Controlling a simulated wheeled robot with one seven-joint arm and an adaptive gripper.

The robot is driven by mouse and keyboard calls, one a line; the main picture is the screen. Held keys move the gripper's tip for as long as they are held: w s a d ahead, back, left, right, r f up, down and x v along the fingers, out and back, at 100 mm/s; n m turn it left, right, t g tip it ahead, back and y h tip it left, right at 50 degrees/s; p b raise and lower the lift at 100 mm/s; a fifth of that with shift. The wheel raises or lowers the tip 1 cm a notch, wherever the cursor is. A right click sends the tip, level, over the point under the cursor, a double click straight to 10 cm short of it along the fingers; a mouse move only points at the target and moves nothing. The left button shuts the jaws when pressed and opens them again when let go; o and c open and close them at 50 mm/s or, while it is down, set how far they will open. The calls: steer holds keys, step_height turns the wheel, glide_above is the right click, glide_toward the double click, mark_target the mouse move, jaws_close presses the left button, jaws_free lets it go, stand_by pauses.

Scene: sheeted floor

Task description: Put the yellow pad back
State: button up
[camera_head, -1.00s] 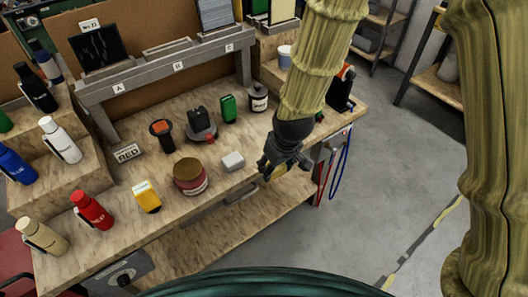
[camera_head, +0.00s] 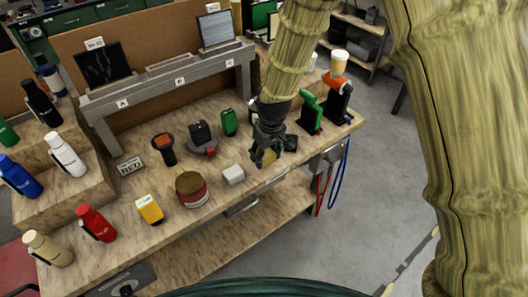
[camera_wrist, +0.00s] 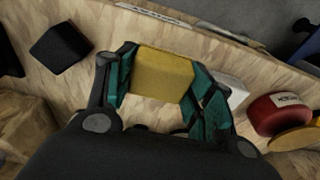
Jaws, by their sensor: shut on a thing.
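The yellow pad (camera_wrist: 163,76) is a small block held between the two green-padded fingers of my gripper (camera_wrist: 160,88) in the wrist view. In the head view, my gripper (camera_head: 266,156) is over the front right part of the workbench (camera_head: 225,217), and a bit of the yellow pad (camera_head: 270,157) shows between the fingers. The pad appears above the wood; the exact gap cannot be told.
A white block (camera_head: 233,175) and a red jar (camera_head: 191,190) are left of my gripper. A black block (camera_head: 291,143) is close on its right. A green tool (camera_head: 311,113) and an orange-black tool (camera_head: 338,100) stand farther right. Bottles stand at left.

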mark_target(267, 151)
steer(key=w, duration=0.2)
steer(key=shift+w+a+f, duration=0.1)
steer(key=shift+w+a, duration=0.15)
steer(key=shift+w, duration=0.05)
steer(key=shift+f+p, duration=1.1)
steer(key=shift+f, duration=0.7)
steer(key=o, duration=0.9)
steer(key=shift+r, duration=0.2)
steer(key=shift+s+d+r+b, duration=0.25)
steer(key=shift+r+b, duration=0.35)
steer(key=shift+r, duration=1.35)
steer(key=shift+s+d+r+b, duration=0.15)
steer(key=shift+r+b, duration=0.5)
steer(key=shift+r, duration=1.25)
steer(key=shift+s+d+r+b, duration=0.25)
steer(key=shift+r+b, duration=0.35)
steer(key=shift+r, duration=1.35)
steer(key=shift+s+a, duration=0.1)
steer(key=shift+a, duration=0.1)
